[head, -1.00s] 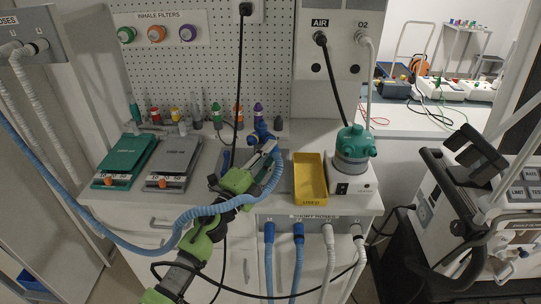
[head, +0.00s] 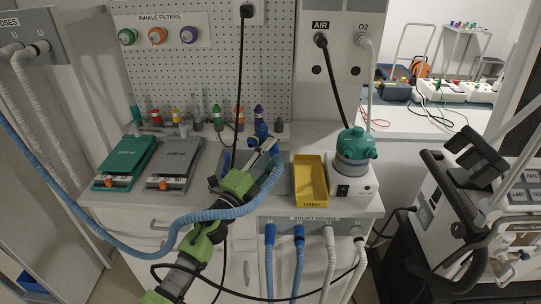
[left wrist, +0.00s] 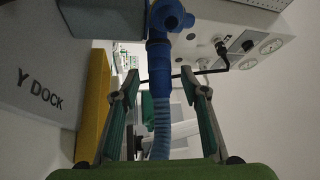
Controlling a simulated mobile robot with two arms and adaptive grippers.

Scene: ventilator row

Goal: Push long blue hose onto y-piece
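The long blue hose (head: 215,211) comes in from the left, loops along my left arm and rises to the dock. The dark blue y-piece (head: 262,131) stands upright at the back of the counter; it also shows at the top of the left wrist view (left wrist: 168,17). The hose's smooth blue end cuff (left wrist: 160,75) meets the y-piece in line, with no clear gap; how deep it sits I cannot tell. My left gripper (head: 264,147) has its fingers either side of the cuff, with gaps visible on both sides (left wrist: 160,78). My right gripper is out of view.
The grey Y DOCK plate (left wrist: 40,85) and yellow USED tray (head: 311,181) are close beside the gripper. A teal-topped humidifier (head: 354,160) stands right of the tray. Green (head: 126,162) and grey (head: 175,163) devices lie left. Short hoses (head: 299,260) hang below the front; a black cable (head: 240,80) hangs behind.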

